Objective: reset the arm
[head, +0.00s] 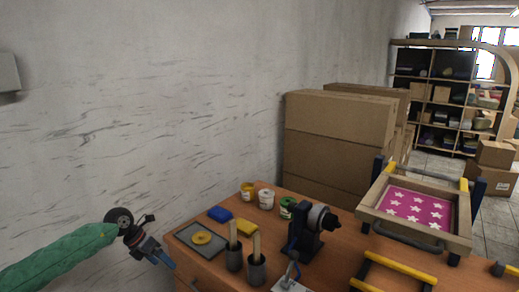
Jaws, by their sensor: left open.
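My left arm, in a green sleeve, reaches in from the lower left. My left gripper (165,259) is open beside the left edge of the wooden table (330,259), apart from the things on it. Nothing shows between its fingers, though they are small in the picture. My right gripper is not in view.
On the table are a tray with a yellow disc (202,238), cups with wooden sticks (256,268), paint jars (266,198), a dark machine (308,232) and a screen frame with white stars on pink (416,208). Cardboard boxes (335,140) stand behind. A wall borders the left.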

